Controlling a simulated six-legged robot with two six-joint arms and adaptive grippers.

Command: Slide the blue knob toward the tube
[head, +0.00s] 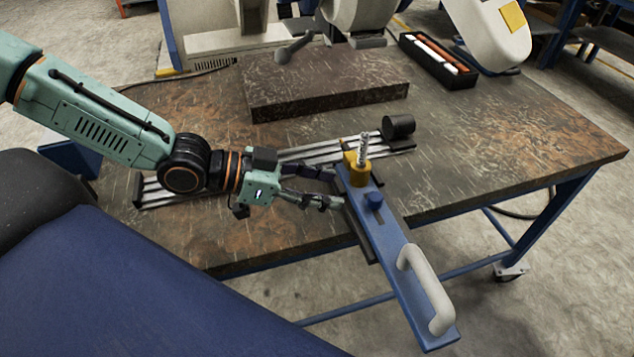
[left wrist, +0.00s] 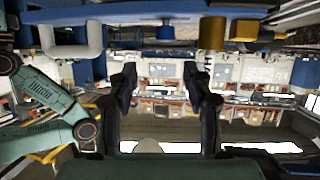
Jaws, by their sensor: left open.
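The blue knob (head: 373,200) stands on top of a long blue bar (head: 392,235). A yellow block (head: 358,172) sits at the bar's far end, and a slim silvery tube (head: 363,149) stands up from it, beyond the knob. My left gripper (head: 337,188) is open and empty, just left of the bar, its fingers pointing right toward the knob, with a gap left. In the left wrist view the picture is upside down; the knob (left wrist: 165,32) shows at the top, above and between the open fingers (left wrist: 160,80). My right gripper is not in view.
A white handle (head: 428,290) is fixed on the bar's near end, which overhangs the table edge. Slotted metal rails (head: 300,153) and a black cylinder (head: 398,127) lie behind. A dark stone slab (head: 325,82) stands farther back. The table's right side is clear.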

